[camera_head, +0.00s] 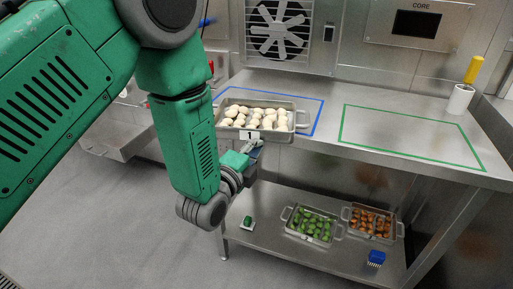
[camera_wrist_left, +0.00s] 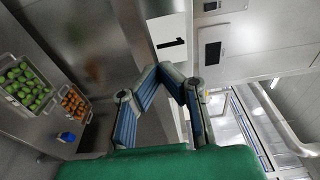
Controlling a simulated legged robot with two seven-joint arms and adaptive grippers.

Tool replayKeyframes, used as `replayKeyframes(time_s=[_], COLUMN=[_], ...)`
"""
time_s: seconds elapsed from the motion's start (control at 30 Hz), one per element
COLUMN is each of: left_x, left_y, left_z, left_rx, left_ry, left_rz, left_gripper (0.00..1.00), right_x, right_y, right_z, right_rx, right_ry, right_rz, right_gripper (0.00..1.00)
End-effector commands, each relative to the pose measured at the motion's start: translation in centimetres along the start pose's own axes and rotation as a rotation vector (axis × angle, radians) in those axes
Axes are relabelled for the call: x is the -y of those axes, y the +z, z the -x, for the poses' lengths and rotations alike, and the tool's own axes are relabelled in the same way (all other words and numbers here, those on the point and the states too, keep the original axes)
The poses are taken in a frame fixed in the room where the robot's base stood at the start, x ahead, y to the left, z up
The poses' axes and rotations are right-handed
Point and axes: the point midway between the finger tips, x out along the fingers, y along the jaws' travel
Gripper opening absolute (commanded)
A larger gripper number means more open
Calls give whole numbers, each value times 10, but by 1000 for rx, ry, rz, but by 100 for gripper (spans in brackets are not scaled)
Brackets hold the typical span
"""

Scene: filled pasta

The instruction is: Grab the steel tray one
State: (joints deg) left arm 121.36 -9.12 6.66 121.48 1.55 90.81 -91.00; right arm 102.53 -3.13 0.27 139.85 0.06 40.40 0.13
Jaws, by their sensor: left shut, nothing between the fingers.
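The steel tray labelled 1 (camera_head: 275,134) holds several pale filled pasta pieces. It stands at the blue outline (camera_head: 322,106) on the steel counter, its label facing the front. Its label (camera_wrist_left: 171,43) also shows in the left wrist view, just beyond the fingers. My left gripper (camera_head: 257,148) is just below the tray's front wall, near the label. In the left wrist view its fingers (camera_wrist_left: 160,70) come together at the tips with nothing between them. Whether they touch the tray cannot be told. My right gripper is not in view.
A green outline (camera_head: 410,110) on the counter's right is empty. The lower shelf bears a tray of green pieces (camera_head: 335,237), a tray of orange pieces (camera_head: 393,237) and a blue brush (camera_head: 376,257). A yellow-handled tool (camera_head: 473,70) stands at the back right.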

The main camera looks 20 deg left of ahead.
Motion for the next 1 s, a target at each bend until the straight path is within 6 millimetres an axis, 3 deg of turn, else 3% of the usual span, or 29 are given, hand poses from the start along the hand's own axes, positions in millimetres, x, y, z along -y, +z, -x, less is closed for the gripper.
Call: replayKeyframes(time_s=[0.37, 0.63, 1.0], left_x=[0, 0, 0], left_y=[2, 22, 22], left_z=[-2, -23, -23], left_rx=[0, -1, -1], left_ry=[0, 0, 0], left_rz=[-1, -2, 0], left_gripper=[0, 0, 0], right_x=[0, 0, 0], right_y=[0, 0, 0], right_z=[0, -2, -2], right_rx=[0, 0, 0], right_ry=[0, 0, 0], right_rz=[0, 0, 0], right_gripper=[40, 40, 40])
